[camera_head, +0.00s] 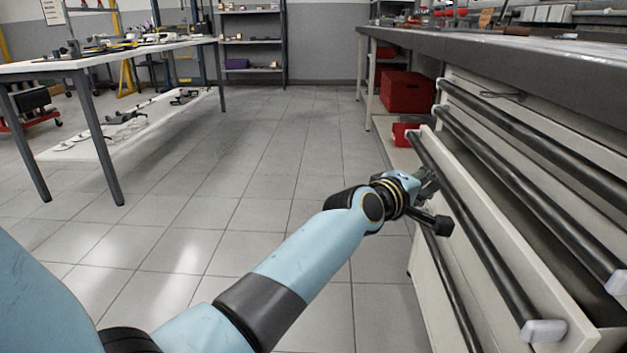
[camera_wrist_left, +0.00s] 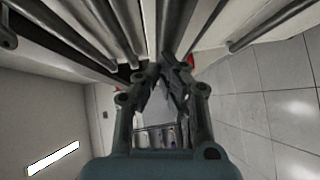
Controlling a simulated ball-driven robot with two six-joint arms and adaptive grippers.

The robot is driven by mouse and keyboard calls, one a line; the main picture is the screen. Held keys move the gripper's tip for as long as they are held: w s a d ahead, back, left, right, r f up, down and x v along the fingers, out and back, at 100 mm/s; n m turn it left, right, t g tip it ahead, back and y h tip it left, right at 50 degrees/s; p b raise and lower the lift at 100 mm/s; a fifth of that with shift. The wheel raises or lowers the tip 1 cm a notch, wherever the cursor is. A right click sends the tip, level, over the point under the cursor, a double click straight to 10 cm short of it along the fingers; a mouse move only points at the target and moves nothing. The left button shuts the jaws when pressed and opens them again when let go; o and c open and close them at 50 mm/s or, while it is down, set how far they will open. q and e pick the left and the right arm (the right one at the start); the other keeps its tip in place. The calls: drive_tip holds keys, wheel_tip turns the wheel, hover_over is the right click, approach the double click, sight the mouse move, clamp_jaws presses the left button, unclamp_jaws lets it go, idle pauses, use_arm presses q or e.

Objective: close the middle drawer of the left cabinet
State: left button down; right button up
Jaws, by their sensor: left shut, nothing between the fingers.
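The left cabinet (camera_head: 590,145) stands at the right of the head view. Its middle drawer (camera_head: 520,250) is pulled out, with its pale front apart from the cabinet face and a dark gap behind. The drawer's long dark handle (camera_head: 472,222) has a pale end cap. My left gripper (camera_head: 432,178) is shut and empty, by the drawer front near the far end of its handle; I cannot tell whether it touches. The wrist view shows the left fingers (camera_wrist_left: 166,82) close together below several dark bars. My right gripper is not in view.
A dark worktop (camera_head: 500,60) tops the cabinet. Red boxes (camera_head: 407,92) sit beyond its far end. A white table (camera_head: 110,57) with parts stands at left, above a low white shelf (camera_head: 140,122). The tiled floor (camera_head: 265,160) between is clear.

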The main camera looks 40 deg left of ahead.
sight(464, 180)
use_arm(q)
drive_tip(key=w+d, duration=0.2)
drive_tip(key=d, duration=0.1)
drive_tip(key=w+d, duration=0.1)
drive_tip(key=d, duration=0.1)
drive_tip(key=shift+w+d, duration=0.25)
drive_tip(key=shift+w, duration=0.15)
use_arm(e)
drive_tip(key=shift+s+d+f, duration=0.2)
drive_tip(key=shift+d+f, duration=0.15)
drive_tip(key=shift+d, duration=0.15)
use_arm(q)
drive_tip(key=shift+w+d+r, duration=0.1)
